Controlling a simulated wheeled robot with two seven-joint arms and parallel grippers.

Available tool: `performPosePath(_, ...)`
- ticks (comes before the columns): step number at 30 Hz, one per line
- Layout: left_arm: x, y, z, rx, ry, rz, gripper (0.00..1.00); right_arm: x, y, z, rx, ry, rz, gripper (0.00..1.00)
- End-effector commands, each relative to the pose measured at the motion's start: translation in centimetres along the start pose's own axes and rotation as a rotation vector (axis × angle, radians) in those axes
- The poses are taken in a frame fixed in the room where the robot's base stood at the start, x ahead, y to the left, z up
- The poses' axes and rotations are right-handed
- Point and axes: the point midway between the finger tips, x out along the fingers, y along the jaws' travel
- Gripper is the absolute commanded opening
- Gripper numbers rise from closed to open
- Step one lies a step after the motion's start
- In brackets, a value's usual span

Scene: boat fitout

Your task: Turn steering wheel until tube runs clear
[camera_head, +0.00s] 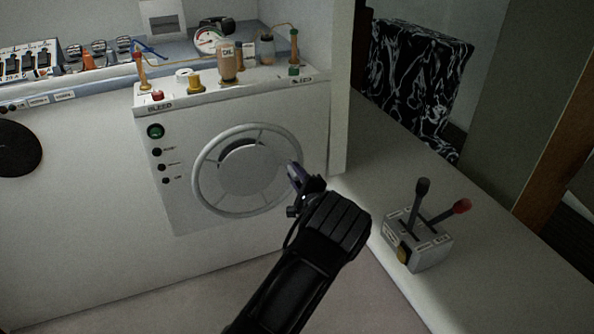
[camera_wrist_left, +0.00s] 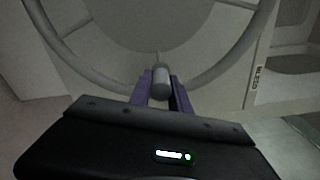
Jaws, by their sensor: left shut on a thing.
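The grey steering wheel (camera_head: 197,180) is mounted on the front of a white console; its rim and spokes fill the top of the left wrist view (camera_wrist_left: 232,60). My left gripper (camera_head: 294,174) is at the right side of the rim. In the left wrist view its purple fingers (camera_wrist_left: 160,90) are shut on a grey knob (camera_wrist_left: 161,80) at the rim. A thin orange tube (camera_head: 281,27) bends above the console top between a small jar (camera_head: 267,50) and an orange post. It is too small to tell how clear it is. My right gripper is not in view.
An oil bottle (camera_head: 227,62), a yellow fitting (camera_head: 194,83) and a gauge (camera_head: 206,39) stand on or behind the console top. A lever box (camera_head: 418,246) with black and red handles sits on the ledge at right. A white upright panel (camera_head: 342,90) borders the console closely.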

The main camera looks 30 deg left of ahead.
Motion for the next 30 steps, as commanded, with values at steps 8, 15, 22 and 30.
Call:
performPosePath(8, -0.1, 2.7, -0.7, -0.004, 0.004, 0.006, 0.0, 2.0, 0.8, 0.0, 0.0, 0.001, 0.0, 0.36)
performPosePath(15, -0.1, 3.3, -0.6, -0.006, 0.002, 0.007, 0.0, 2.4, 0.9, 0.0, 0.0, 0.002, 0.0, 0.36)
performPosePath(22, -0.1, 3.3, -0.5, -0.007, 0.0, 0.007, 0.0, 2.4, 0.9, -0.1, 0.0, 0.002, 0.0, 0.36)
performPosePath(30, -0.1, 3.3, -0.5, -0.007, -0.001, 0.007, 0.33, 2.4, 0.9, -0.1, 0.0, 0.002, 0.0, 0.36)
